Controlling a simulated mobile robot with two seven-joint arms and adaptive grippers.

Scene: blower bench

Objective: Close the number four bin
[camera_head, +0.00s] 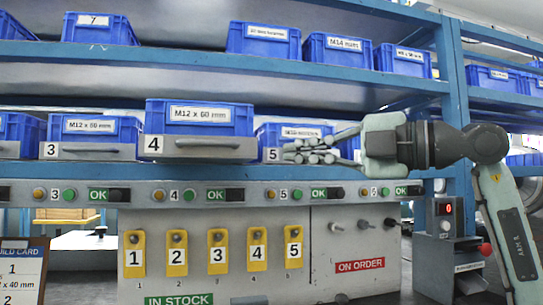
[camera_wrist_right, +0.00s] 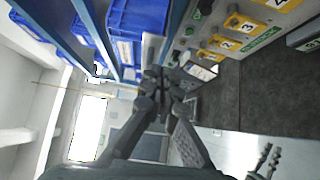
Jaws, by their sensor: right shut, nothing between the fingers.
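The number four bin (camera_head: 200,115) is a blue bin labelled M12 x 60 mm. It sits on the middle shelf behind a grey front (camera_head: 205,150) with a handle and a "4" tag. It stands out further than its neighbours, so it looks pulled out. My right gripper (camera_head: 292,152) is shut and empty, to the right of bin four, in front of the number five bin (camera_head: 287,130), with its fingers pointing left. The right wrist view shows the shut fingers (camera_wrist_right: 163,76) near blue bins, whose numbers I cannot read.
The number three bin (camera_head: 90,130) is further back, left of bin four. Below the shelf runs a strip (camera_head: 240,194) of buttons and OK displays. Yellow numbered tags (camera_head: 217,250) hang on the panel beneath. More blue bins (camera_head: 264,38) fill the upper shelf.

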